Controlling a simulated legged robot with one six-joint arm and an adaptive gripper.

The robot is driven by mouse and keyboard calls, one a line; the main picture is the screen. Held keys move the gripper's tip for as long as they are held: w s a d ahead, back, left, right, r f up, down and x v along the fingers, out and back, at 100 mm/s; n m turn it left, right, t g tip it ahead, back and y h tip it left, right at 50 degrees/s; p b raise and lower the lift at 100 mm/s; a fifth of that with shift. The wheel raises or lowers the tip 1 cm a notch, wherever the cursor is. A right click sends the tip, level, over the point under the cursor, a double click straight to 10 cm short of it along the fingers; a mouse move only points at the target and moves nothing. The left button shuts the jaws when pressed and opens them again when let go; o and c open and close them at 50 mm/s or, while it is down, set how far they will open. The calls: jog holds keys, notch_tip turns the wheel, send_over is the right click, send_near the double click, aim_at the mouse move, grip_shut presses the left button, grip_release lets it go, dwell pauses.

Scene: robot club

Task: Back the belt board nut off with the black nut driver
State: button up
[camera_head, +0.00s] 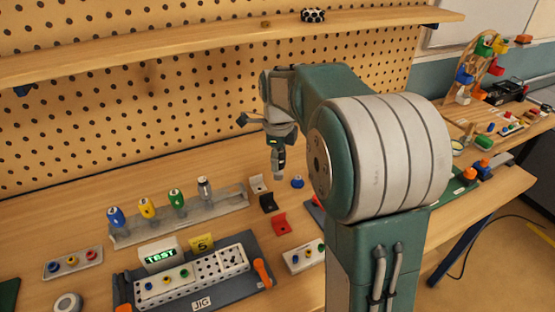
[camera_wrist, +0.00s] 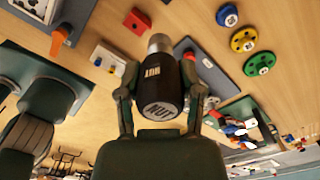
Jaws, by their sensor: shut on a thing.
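My gripper (camera_head: 278,146) is shut on the black nut driver (camera_head: 279,160), held upright above the table behind the brackets. In the wrist view the nut driver (camera_wrist: 160,88) shows a black handle marked NUT and a silver end pointing away from my gripper (camera_wrist: 160,112). A dark grey board (camera_wrist: 212,75) lies beyond the driver and is partly hidden by it; it may be the belt board. In the head view my arm covers most of this area. I cannot make out the nut.
A rack (camera_head: 180,225) holds several upright drivers. The jig board (camera_head: 205,297) with an orange clamp (camera_head: 263,273) stands in front. Brackets, including a red one (camera_head: 280,223), and a blue disc (camera_head: 297,182) lie nearby. A shelf (camera_head: 200,46) crosses the pegboard above.

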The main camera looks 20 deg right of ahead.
jog(key=shift+r, duration=1.75)
jog(key=shift+s, duration=0.1)
